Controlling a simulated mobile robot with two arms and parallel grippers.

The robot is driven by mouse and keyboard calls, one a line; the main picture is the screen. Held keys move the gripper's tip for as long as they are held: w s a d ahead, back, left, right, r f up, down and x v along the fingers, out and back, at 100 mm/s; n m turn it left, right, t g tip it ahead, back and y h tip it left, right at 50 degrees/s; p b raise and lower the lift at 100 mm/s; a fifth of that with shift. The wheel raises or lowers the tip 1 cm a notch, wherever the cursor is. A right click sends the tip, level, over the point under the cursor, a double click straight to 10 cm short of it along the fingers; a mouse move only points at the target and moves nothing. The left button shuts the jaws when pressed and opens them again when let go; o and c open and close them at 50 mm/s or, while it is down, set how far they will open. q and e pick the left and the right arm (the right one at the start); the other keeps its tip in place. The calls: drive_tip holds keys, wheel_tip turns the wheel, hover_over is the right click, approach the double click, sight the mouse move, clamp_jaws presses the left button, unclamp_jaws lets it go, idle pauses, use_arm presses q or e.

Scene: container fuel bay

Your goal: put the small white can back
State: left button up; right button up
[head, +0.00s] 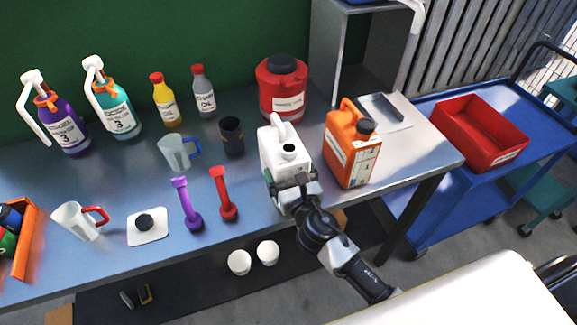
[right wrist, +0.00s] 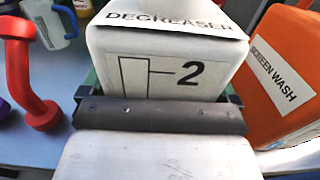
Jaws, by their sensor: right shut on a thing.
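The small white can (head: 282,149) has a handle and a dark cap, and stands upright at the bench's front right. In the right wrist view the can (right wrist: 165,60) fills the middle and reads "DEGREASER" and "2". My right gripper (head: 294,182) comes from the lower right and is shut on the can, one finger on each side of it. The gripper hides the can's lower part, so I cannot tell whether its base touches the bench. My left gripper is not in view.
An orange screen wash can (head: 345,150) stands close on the right. A red tray (head: 482,132) sits on the blue cart (head: 427,112). The metal bench (head: 262,215) has bare front room.

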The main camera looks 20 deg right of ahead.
drive_tip(key=shift+r, duration=0.2)
drive_tip(key=o, duration=1.7)
drive_tip(key=shift+s+f, duration=0.1)
drive_tip(key=shift+f, duration=0.1)
drive_tip(key=shift+o, duration=0.2)
drive_tip(key=s+b, duration=0.2)
drive_tip(key=s, duration=1)
drive_tip(key=shift+d+b, duration=0.2)
drive_tip(key=shift+b, duration=0.1)
